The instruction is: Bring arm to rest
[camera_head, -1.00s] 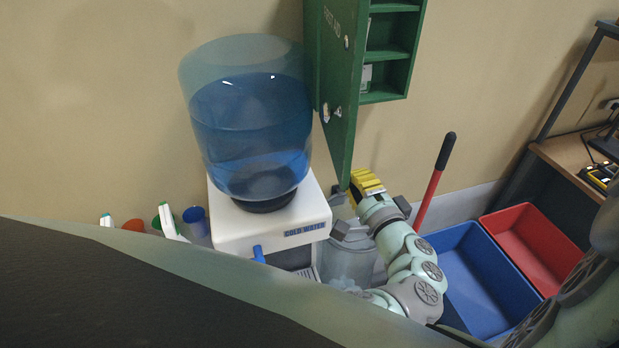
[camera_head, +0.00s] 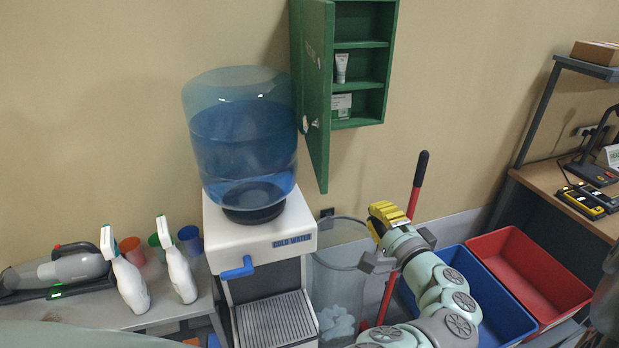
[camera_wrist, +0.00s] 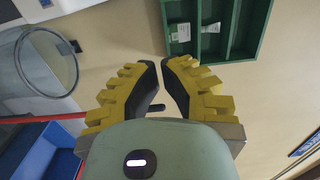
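My arm is bent up from the lower right of the head view. My gripper (camera_head: 384,217), with yellow ridged fingers, is raised in front of the wall, right of the water cooler (camera_head: 262,238) and below the green first-aid cabinet (camera_head: 388,60). In the wrist view my gripper (camera_wrist: 161,66) has its fingertips close together with a narrow gap. Nothing shows between them. The cabinet (camera_wrist: 231,55) appears beyond the fingertips in that view, with its door (camera_head: 318,100) standing open in the head view.
A clear bin (camera_head: 336,275) and a red bar with black grip (camera_head: 417,185) are near my arm. Blue (camera_head: 497,305) and red (camera_head: 535,275) crates lie right. Spray bottles (camera_head: 128,280), cups and a handheld vacuum (camera_head: 60,268) stand on a left table. A workbench (camera_head: 560,190) is far right.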

